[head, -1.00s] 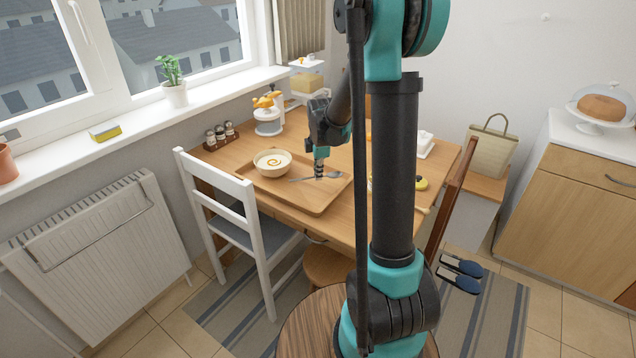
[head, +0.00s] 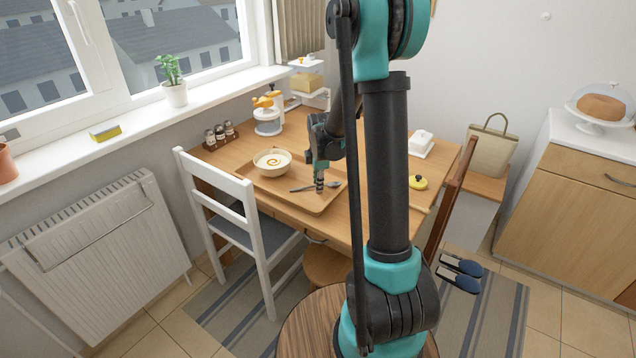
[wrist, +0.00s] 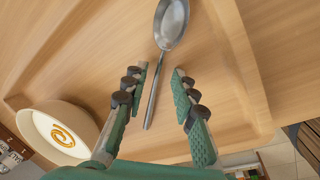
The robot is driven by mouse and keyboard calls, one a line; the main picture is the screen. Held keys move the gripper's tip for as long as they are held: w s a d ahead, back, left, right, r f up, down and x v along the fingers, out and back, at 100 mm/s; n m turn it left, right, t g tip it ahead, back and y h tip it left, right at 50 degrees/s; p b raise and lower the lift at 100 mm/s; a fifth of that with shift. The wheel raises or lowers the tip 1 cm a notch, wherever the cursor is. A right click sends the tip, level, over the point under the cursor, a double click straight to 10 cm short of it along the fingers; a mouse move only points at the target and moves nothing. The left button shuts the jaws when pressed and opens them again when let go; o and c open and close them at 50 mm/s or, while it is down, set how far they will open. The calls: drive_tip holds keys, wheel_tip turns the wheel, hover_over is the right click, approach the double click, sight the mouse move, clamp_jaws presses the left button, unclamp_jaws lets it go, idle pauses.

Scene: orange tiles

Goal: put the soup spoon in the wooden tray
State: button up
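The soup spoon (head: 334,185) is metal and lies in the wooden tray (head: 301,203) on the table, to the right of the bowl. My gripper (head: 320,189) is low over the tray at the spoon's handle. In the wrist view, my gripper (wrist: 162,72) is open, its two fingers apart on either side of the handle. The spoon (wrist: 172,22) points its bowl away from me, and its handle lies closer to the left finger. The tray's raised rim (wrist: 238,48) runs along the right of the wrist view.
A soup bowl (head: 272,163) stands in the tray's left part and shows at the wrist view's lower left (wrist: 60,130). A white chair (head: 235,205) stands in front of the table.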

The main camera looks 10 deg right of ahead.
wheel_tip(320, 180, up, 11)
drive_tip(key=s, duration=0.2)
drive_tip(key=s+d+f+m+t, duration=0.1)
drive_tip(key=s+f+m, duration=0.2)
drive_tip(key=s+m, duration=0.6)
drive_tip(key=s+d+f+m+t, duration=0.1)
drive_tip(key=s+f+m, duration=0.3)
drive_tip(key=s+m, duration=0.5)
drive_tip(key=s, duration=0.7)
drive_tip(key=shift+d, duration=0.2)
